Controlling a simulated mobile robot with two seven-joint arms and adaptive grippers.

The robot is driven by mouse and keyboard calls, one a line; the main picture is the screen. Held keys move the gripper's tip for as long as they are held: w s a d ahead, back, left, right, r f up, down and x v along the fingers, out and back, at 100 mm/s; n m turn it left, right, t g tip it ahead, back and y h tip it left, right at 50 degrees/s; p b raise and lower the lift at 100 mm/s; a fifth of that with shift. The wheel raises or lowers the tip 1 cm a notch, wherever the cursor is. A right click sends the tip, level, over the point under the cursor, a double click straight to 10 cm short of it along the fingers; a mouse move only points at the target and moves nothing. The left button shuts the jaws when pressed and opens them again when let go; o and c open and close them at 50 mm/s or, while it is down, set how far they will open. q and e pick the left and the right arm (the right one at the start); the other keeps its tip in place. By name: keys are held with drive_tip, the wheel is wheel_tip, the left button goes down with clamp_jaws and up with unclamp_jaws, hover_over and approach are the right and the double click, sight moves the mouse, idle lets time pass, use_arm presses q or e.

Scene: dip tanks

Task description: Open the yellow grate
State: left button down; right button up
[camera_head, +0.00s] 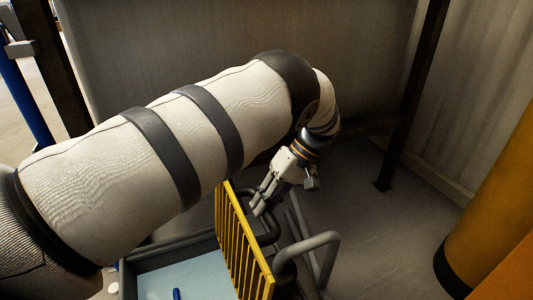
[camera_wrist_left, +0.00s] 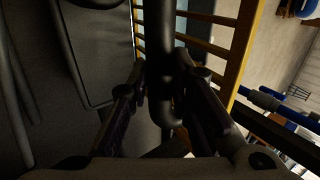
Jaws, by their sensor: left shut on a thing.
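The yellow grate (camera_head: 238,243) stands steeply raised along the right side of a tank in the head view. Its yellow bars and rail also show at the top right of the left wrist view (camera_wrist_left: 243,45). My left gripper (camera_head: 260,201) is just right of the grate's upper end, pointing down. In the left wrist view, my left gripper (camera_wrist_left: 165,80) has its fingers closed around a dark, rounded bar (camera_wrist_left: 160,38). I cannot tell whether this bar joins the grate. My left arm hides part of the tank and possibly the grate's far end. My right gripper is out of view.
The tank (camera_head: 178,248) holds pale blue liquid with a small blue item (camera_head: 177,294) in it. Grey bent pipes (camera_head: 327,255) stand right of the grate. A dark post (camera_head: 412,100) and a large yellow cylinder (camera_head: 490,215) are farther right, with clear floor between.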

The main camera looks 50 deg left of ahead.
use_arm(q)
drive_tip(key=c, duration=1.4)
unclamp_jaws()
drive_tip(key=shift+d+f, duration=0.15)
drive_tip(key=shift+f, duration=0.15)
drive_tip(key=shift+c, duration=0.2)
drive_tip(key=shift+r, duration=0.1)
drive_tip(key=v, duration=0.7)
drive_tip(key=shift+w+r, duration=0.15)
drive_tip(key=shift+r, duration=0.05)
